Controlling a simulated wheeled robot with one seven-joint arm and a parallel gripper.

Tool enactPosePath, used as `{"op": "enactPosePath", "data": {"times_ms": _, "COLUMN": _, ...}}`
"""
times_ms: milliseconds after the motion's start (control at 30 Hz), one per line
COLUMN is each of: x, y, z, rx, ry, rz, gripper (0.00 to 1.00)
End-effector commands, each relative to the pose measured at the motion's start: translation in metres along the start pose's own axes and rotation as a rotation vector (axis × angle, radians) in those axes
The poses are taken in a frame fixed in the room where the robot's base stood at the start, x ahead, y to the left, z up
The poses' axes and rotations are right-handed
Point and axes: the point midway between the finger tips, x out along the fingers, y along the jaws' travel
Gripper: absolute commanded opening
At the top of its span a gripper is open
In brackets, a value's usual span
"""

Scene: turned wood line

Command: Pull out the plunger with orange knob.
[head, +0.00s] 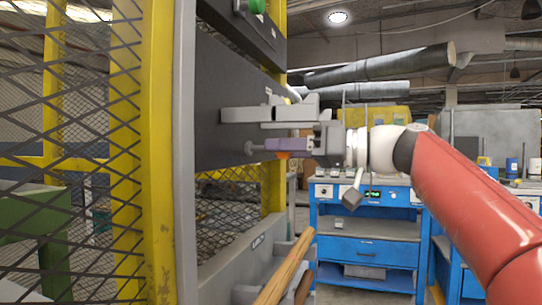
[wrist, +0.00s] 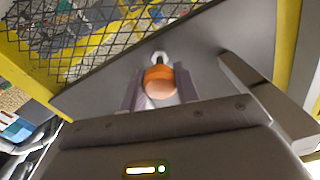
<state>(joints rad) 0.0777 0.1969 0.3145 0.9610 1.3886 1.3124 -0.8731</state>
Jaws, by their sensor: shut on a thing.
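The orange knob (wrist: 159,82) of the plunger sits between the two fingers of my gripper (wrist: 160,74) in the wrist view. A short dark stem joins it to a pale metal collar (wrist: 159,58) on the dark grey panel. In the head view my gripper (head: 272,146) reaches left to the panel, its purple-grey fingers shut on the knob. Only a sliver of the orange knob (head: 283,155) shows below the fingers, and the collar (head: 249,148) stands at the panel. How far the stem is out of the collar is hard to tell.
A grey bar-like handle (head: 245,114) juts from the panel (head: 222,85) just above my gripper. A green button (head: 257,6) is higher up. A yellow-framed mesh fence (head: 158,150) stands left. Wooden turned rods (head: 283,270) lie below. Blue workbenches (head: 365,248) stand behind.

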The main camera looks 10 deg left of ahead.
Motion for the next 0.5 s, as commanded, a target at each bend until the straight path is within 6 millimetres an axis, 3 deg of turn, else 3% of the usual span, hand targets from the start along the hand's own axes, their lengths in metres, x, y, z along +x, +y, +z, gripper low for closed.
{"op": "enactPosePath", "data": {"times_ms": 233, "x": -0.0033, "y": 0.0009, "z": 0.0007, "rx": 0.001, "ry": -0.004, "rz": 0.002, "gripper": 0.0}}
{"op": "enactPosePath", "data": {"times_ms": 267, "x": -0.0033, "y": 0.0009, "z": 0.0008, "rx": 0.001, "ry": -0.004, "rz": 0.002, "gripper": 0.34}}
{"op": "enactPosePath", "data": {"times_ms": 400, "x": -0.003, "y": 0.0007, "z": 0.0007, "rx": 0.0, "ry": -0.004, "rz": 0.002, "gripper": 0.52}}
{"op": "enactPosePath", "data": {"times_ms": 500, "x": -0.0027, "y": 0.0006, "z": 0.0005, "rx": 0.0, "ry": -0.003, "rz": 0.001, "gripper": 0.53}}
